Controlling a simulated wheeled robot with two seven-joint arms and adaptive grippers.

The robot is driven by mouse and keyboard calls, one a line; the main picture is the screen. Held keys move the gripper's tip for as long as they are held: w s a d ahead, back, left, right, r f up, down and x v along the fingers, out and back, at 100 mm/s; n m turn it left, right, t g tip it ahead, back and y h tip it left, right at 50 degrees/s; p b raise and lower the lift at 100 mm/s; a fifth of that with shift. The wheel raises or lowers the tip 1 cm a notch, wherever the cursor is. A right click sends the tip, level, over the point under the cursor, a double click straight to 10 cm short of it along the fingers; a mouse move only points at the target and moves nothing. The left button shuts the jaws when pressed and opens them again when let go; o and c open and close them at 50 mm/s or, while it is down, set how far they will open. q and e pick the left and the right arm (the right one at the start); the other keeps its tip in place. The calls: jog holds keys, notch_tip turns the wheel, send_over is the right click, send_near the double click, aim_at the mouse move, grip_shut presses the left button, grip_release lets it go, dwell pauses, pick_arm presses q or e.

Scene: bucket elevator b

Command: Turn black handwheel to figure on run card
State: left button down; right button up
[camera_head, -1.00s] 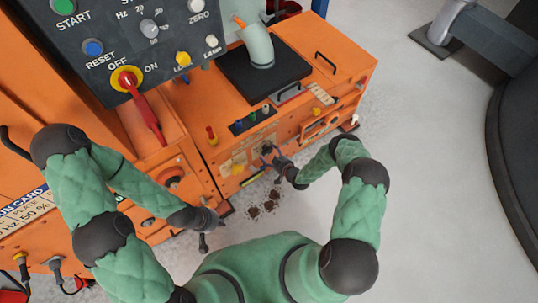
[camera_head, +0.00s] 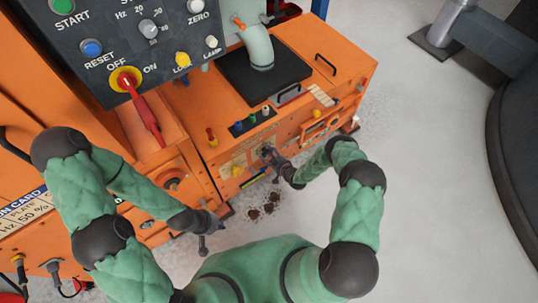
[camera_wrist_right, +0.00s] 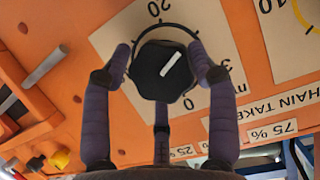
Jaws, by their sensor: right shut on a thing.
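The black handwheel (camera_wrist_right: 160,70) fills the middle of the right wrist view, with a white pointer line slanting to the upper right. It sits on a pale scale plate (camera_wrist_right: 190,30) with 20 above it and other, partly covered figures around it. My right gripper (camera_wrist_right: 165,68) is shut on the handwheel, its fingers on either side of the rim; it also shows in the head view (camera_head: 268,154). My left gripper (camera_head: 210,228) hangs low by the orange cabinet; its finger opening is unclear.
A dark control box (camera_head: 120,40) with a red switch handle (camera_head: 143,110) stands at upper left. The orange machine (camera_head: 340,75) carries a black hatch and a green pipe. Dark crumbs (camera_head: 268,205) lie on the floor. Floor at right is open.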

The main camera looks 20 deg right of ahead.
jog(key=shift+s+f, duration=0.1)
jog(key=n+h, duration=0.2)
jog(key=shift+s+a+f+n+t, duration=0.1)
jog(key=shift+a+n+t, duration=0.05)
jog(key=shift+n+t, duration=0.25)
jog(key=shift+f+n+t+h, duration=0.1)
jog(key=shift+n+t+h, duration=0.6)
jog(key=shift+n, duration=0.9)
jog(key=shift+s, duration=0.1)
jog(key=o, duration=1.1)
jog(key=v, duration=1.1)
jog(key=shift+s+r, duration=0.3)
jog(key=shift+s, duration=0.05)
